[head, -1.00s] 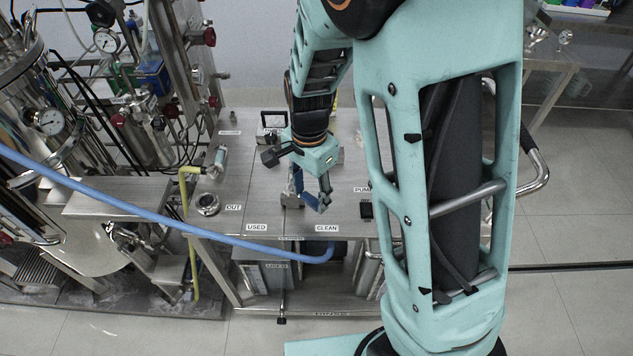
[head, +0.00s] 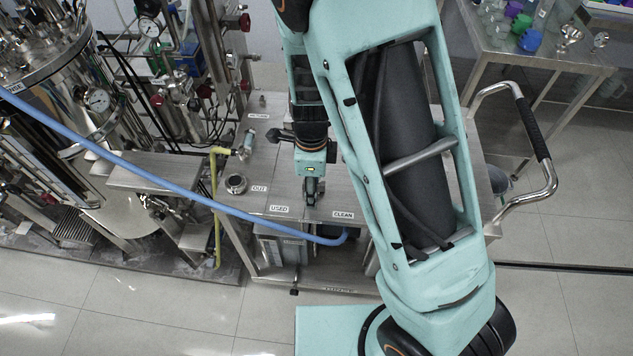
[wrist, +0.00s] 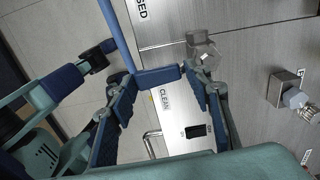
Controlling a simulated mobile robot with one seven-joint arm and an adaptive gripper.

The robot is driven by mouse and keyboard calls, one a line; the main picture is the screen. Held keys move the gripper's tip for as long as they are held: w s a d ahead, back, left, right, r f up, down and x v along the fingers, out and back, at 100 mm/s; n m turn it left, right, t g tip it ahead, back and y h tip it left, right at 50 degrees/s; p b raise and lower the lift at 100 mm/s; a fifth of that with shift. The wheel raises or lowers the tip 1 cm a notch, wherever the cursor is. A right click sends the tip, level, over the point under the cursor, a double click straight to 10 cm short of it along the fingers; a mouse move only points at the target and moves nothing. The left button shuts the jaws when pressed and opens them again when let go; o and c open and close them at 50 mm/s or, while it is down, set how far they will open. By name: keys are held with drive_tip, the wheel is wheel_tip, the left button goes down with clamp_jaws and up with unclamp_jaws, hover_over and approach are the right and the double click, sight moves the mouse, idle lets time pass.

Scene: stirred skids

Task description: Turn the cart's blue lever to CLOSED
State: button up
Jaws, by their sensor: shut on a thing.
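The blue lever (wrist: 158,76) shows in the wrist view as a short blue bar. It lies crosswise between my fingers, beside a metal valve body (wrist: 203,46). My gripper (wrist: 161,88) is shut on it, one finger at each end of the visible bar. In the head view my gripper (head: 311,193) points down at the steel cart top (head: 275,170), just above the USED and CLEAN labels. There the lever is hidden by my gripper and forearm.
A blue hose (head: 180,190) crosses in front of the cart and passes close to my gripper in the wrist view. A skid with tanks and gauges (head: 97,100) stands left. The cart's handle (head: 545,160) and a bench with bottles (head: 515,45) are right. Floor in front is open.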

drive_tip(key=shift+s+a+f+m, duration=0.1)
drive_tip(key=shift+s+f+m, duration=0.1)
drive_tip(key=shift+s+m, duration=0.15)
drive_tip(key=o, duration=1.6)
drive_tip(key=shift+c, duration=0.2)
drive_tip(key=shift+w+a+r, duration=0.1)
drive_tip(key=shift+w+r, duration=0.05)
drive_tip(key=shift+w, duration=0.05)
drive_tip(key=shift+r, duration=0.25)
wheel_tip(320, 180, up, 11)
drive_tip(key=shift+r, duration=0.2)
